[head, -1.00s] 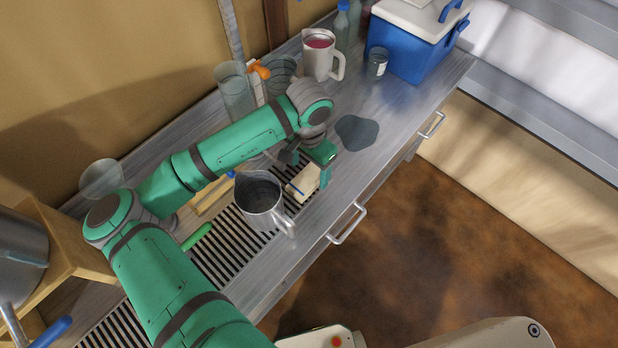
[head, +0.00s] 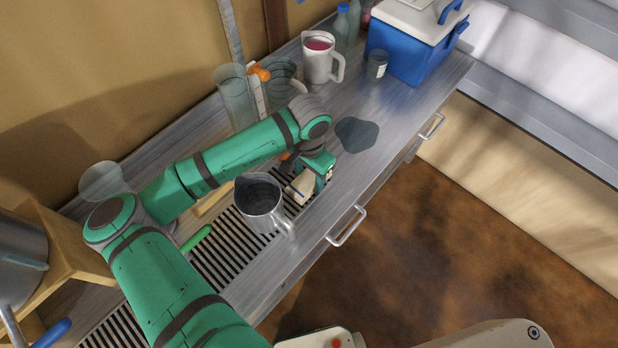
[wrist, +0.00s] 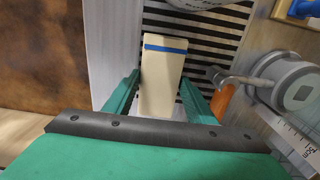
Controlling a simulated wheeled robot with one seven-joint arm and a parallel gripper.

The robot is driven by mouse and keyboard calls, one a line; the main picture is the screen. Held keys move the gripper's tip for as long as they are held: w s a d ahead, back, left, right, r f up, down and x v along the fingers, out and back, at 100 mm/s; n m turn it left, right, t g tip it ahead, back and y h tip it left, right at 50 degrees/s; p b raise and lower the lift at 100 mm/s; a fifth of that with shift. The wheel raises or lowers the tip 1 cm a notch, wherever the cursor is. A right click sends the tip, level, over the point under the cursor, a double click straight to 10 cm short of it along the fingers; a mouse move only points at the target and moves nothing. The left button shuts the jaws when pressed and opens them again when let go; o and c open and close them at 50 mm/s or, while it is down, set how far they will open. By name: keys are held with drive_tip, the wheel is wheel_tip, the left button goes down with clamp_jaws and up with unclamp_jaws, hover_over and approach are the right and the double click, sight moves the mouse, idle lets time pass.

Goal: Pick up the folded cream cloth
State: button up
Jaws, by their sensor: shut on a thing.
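The folded cream cloth (wrist: 161,80) is a long cream block with a blue stripe, seen between the two fingers in the wrist view. In the head view the cloth (head: 302,187) lies over the edge of the dark slatted grate, partly hidden by my gripper. My gripper (head: 322,172) is at the cloth's right end, low over the counter. In the wrist view my gripper (wrist: 160,98) has a green finger on each side of the cloth and is shut on it. I cannot tell whether the cloth is clear of the counter.
A metal pitcher (head: 260,203) stands on the grate (head: 220,255) close to the left of the cloth. A dark puddle-like patch (head: 357,134) lies to the right. Behind are a white jug (head: 318,62), a clear glass (head: 233,95) and a blue cooler (head: 400,55). The counter's front strip is bare.

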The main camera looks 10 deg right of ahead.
drive_tip(key=shift+r, duration=0.1)
drive_tip(key=shift+r, duration=0.55)
drive_tip(key=s+d+r, duration=0.2)
drive_tip(key=s+r, duration=0.4)
drive_tip(key=s+d+r, duration=0.2)
drive_tip(key=s+r, duration=0.3)
drive_tip(key=s, duration=0.2)
drive_tip(key=shift+s+d+r, duration=0.15)
drive_tip(key=shift+d+r, duration=0.1)
drive_tip(key=shift+r, duration=0.15)
drive_tip(key=o, duration=0.5)
drive_tip(key=shift+c, duration=0.2)
drive_tip(key=c, duration=0.3)
drive_tip(key=shift+r, duration=3)
drive_tip(key=shift+c, duration=0.2)
